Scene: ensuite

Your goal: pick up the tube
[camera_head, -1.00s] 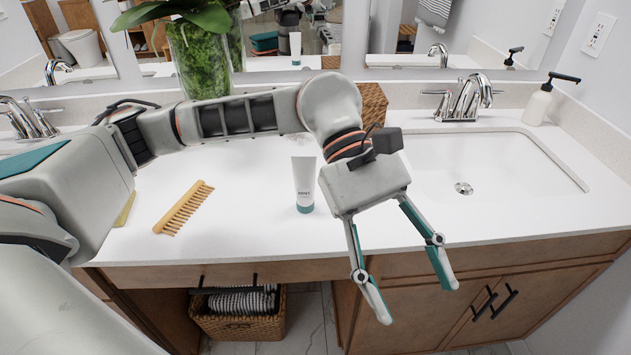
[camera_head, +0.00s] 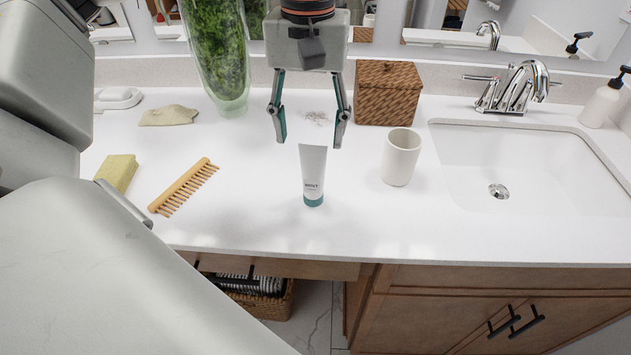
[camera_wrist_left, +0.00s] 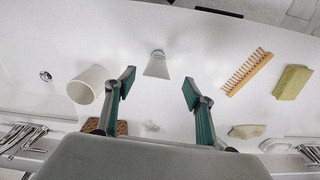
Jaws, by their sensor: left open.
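A white tube (camera_head: 313,172) with a teal cap stands upright, cap down, on the white counter. My left gripper (camera_head: 309,140) is open and empty. It hangs with its fingers pointing down, just behind and above the tube in the head view. In the left wrist view the tube (camera_wrist_left: 157,65) shows beyond the fingertips, between the two fingers of my left gripper (camera_wrist_left: 158,85); the fingers do not touch it. My right gripper is in neither view.
A white cup (camera_head: 401,157) and a woven box (camera_head: 388,92) stand right of the tube. A wooden comb (camera_head: 183,187), a yellow sponge (camera_head: 117,172) and a beige cloth (camera_head: 169,115) lie left. A glass vase (camera_head: 220,60) stands behind. The sink (camera_head: 530,160) is at the right.

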